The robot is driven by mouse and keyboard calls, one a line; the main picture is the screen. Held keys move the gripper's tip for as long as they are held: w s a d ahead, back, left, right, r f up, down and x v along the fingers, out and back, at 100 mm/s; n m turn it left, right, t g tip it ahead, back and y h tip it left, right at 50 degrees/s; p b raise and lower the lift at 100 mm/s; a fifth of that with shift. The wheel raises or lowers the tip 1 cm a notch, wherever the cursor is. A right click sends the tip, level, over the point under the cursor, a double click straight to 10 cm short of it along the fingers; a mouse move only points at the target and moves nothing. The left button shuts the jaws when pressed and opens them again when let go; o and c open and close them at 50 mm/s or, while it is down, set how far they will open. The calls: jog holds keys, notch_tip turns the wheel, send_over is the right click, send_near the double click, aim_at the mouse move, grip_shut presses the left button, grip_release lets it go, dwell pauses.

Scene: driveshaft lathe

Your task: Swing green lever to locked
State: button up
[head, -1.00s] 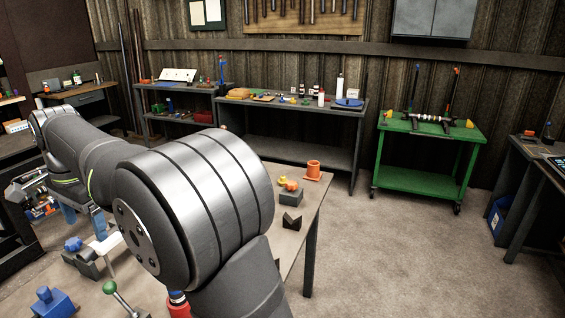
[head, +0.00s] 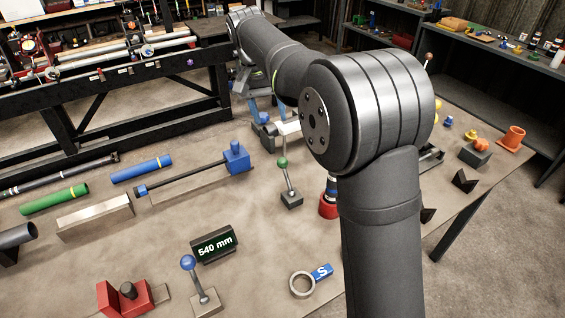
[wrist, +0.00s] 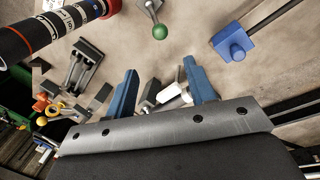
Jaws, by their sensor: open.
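The green lever has a green ball (head: 282,163) on a thin metal rod rising from a small dark base (head: 291,200) on the bench. It leans slightly left in the head view. In the wrist view its green ball (wrist: 160,32) shows at the top centre, beyond my fingertips. My gripper (wrist: 160,67) is open, its two blue fingers apart and neither touching the lever. In the head view my gripper (head: 266,108) is partly hidden and sits behind the lever. No locked marking can be made out.
A red and black cylinder (head: 329,200) stands just right of the lever, partly behind my arm. A blue-ended rod fixture (head: 236,158) lies to its left. A blue-ball lever (head: 188,263), a 540 mm display (head: 214,244) and a ring (head: 302,284) are nearer. Bare bench lies between.

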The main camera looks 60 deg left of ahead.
aim_at(281, 158)
jog(key=w+f, duration=0.1)
jog(key=f, duration=0.4)
jog(key=w+d+f, duration=0.1)
jog(key=f, duration=0.5)
jog(key=d+f, duration=0.1)
jog(key=f, duration=0.4)
jog(key=shift+w+f, duration=0.4)
jog(key=shift+c, duration=0.2)
grip_shut()
